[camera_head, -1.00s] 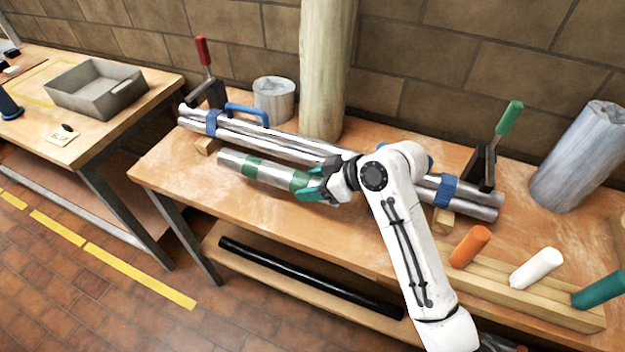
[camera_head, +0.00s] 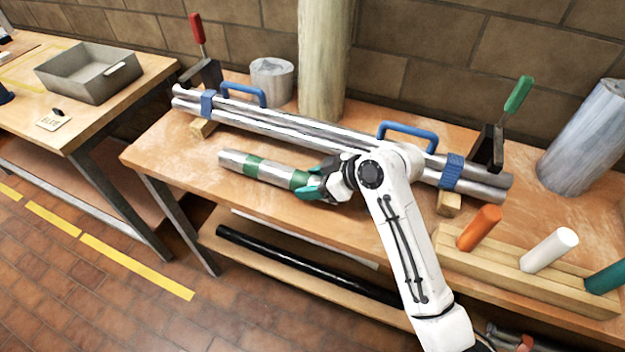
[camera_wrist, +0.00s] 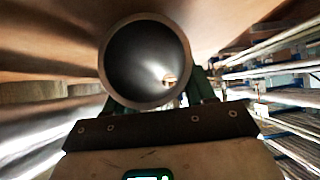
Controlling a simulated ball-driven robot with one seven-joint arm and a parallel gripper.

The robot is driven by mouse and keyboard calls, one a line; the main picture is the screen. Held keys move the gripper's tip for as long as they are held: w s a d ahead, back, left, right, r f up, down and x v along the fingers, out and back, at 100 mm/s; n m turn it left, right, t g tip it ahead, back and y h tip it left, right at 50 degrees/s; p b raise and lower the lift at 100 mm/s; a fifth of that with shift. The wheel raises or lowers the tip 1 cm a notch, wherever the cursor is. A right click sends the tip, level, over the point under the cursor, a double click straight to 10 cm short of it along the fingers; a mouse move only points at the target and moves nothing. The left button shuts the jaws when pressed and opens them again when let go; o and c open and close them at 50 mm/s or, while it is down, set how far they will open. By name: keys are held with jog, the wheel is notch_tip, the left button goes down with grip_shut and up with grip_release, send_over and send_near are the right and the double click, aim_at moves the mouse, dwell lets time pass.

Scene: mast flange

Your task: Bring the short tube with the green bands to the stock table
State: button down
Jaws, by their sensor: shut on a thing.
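The short tube with green bands (camera_head: 271,170) is a silver pipe that lies roughly level above the near side of the workbench, in front of the long pipe bundle. My gripper (camera_head: 316,185) is shut on its right end. In the wrist view the tube's open round end (camera_wrist: 146,62) faces the camera between the dark green fingers. Whether the tube touches the bench top cannot be told. A second wooden table (camera_head: 55,137) stands at the left, with a grey tray and a small tag on it; I cannot read whether it is the stock table.
Long silver pipes (camera_head: 310,132) with blue handles lie on wood blocks behind the tube. Clamps with a red handle (camera_head: 197,28) and a green handle (camera_head: 518,94) stand at their ends. A pole (camera_head: 322,60) rises behind. A rack (camera_head: 520,283) holds coloured pegs. Floor shows between the tables.

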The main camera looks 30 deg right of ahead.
jog(key=shift+c, duration=1.5)
grip_release()
jog(key=shift+s, duration=0.1)
jog(key=v, duration=1)
jog(key=shift+s+d+r, duration=0.15)
jog(key=shift+s+r, duration=0.05)
jog(key=shift+r, duration=0.05)
